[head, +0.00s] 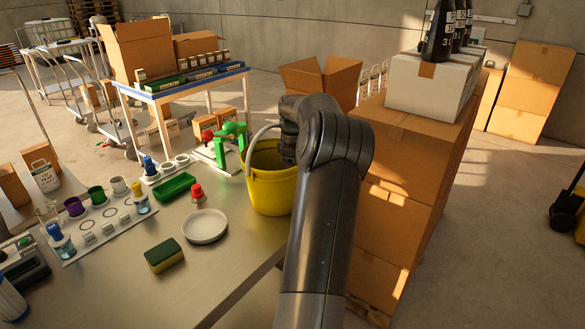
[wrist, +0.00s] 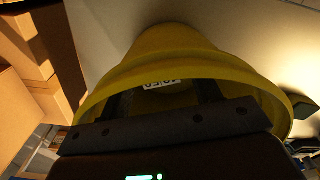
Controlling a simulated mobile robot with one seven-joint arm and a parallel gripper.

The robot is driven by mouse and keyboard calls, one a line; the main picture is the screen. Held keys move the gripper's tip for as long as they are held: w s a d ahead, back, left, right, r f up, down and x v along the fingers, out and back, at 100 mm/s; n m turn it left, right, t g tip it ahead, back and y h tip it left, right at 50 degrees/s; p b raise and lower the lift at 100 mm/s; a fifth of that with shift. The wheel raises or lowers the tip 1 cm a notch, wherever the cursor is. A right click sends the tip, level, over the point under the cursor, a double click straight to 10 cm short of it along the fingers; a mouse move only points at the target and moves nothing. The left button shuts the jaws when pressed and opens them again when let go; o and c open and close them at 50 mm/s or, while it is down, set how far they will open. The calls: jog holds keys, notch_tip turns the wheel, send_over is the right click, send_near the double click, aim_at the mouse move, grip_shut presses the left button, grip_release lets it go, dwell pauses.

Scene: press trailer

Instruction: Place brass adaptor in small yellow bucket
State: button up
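The small yellow bucket (head: 270,192) stands at the right end of the grey table, its pale handle raised to the left. My arm reaches over its right side, and hides part of its rim and my gripper in the head view. In the wrist view the bucket (wrist: 178,42) fills the middle. My gripper (wrist: 165,92) points into its mouth, with two dark fingers set well apart inside the rim. A white label with dark print shows between the fingers. I cannot make out the brass adaptor in either view; the bucket's bottom is dark and partly hidden.
Left of the bucket on the table are a white dish (head: 205,227), a red-capped bottle (head: 198,194), a sponge (head: 164,255), a green tray (head: 174,187) and a green clamp-like tool (head: 230,140). Stacked cardboard boxes (head: 395,215) stand close on the right.

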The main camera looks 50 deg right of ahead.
jog(key=shift+o, duration=1)
notch_tip(320, 180, up, 13)
jog(key=shift+r, duration=0.15)
